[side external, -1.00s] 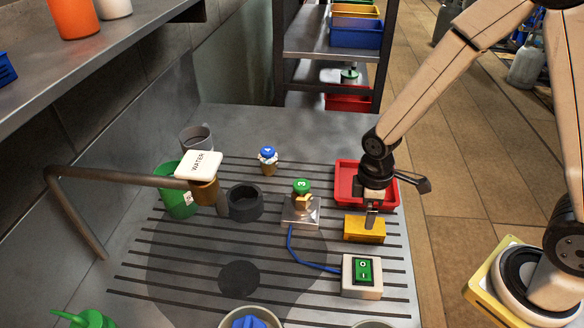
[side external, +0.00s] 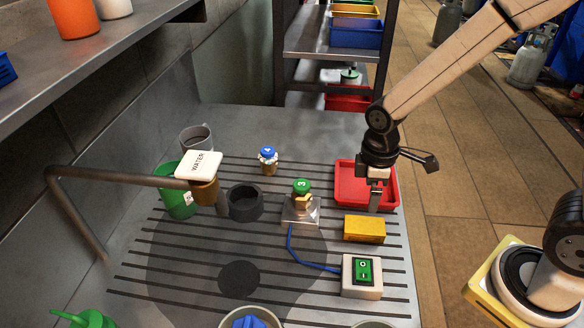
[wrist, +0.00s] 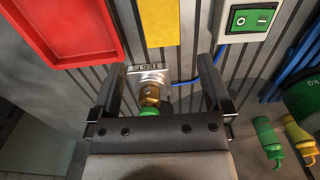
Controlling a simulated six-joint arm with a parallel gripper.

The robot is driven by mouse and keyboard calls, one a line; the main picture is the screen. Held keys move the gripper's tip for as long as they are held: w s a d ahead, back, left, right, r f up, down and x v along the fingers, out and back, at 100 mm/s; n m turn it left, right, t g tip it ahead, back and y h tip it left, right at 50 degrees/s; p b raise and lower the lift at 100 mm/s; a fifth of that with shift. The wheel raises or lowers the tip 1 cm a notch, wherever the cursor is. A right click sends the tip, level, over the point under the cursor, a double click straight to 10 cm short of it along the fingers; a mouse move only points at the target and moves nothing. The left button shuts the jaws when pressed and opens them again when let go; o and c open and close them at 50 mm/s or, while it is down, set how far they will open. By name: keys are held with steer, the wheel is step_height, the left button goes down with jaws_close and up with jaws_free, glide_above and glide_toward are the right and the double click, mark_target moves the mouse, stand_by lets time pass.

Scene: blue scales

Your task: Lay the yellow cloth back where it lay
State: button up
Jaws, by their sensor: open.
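The yellow cloth (side external: 364,229) looks like a folded block. It lies flat on the ribbed drainboard, just in front of the red tray. It also shows at the top of the wrist view (wrist: 159,22), cut off by the frame edge. My gripper (side external: 375,206) is above and slightly behind the cloth, apart from it, with its tips over the front part of the tray. In the wrist view my gripper (wrist: 162,88) has its two fingers wide apart with nothing held between them.
The red tray (side external: 341,183) is behind the cloth. A switch box (side external: 361,276) with a blue cable stands in front of it. A metal stand with a green-topped valve (side external: 301,190) is to the left. A black ring (side external: 245,203) and tap are farther left.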

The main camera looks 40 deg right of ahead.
steer(key=s+d+m+t, duration=0.1)
steer(key=m, duration=0.2)
steer(key=s+d+r+m+t, duration=0.1)
steer(key=m, duration=0.2)
steer(key=s+d+r+m, duration=0.1)
steer(key=m, duration=0.2)
steer(key=shift+s+r+t, duration=0.1)
steer(key=shift+s+t, duration=0.2)
steer(key=shift+t, duration=0.1)
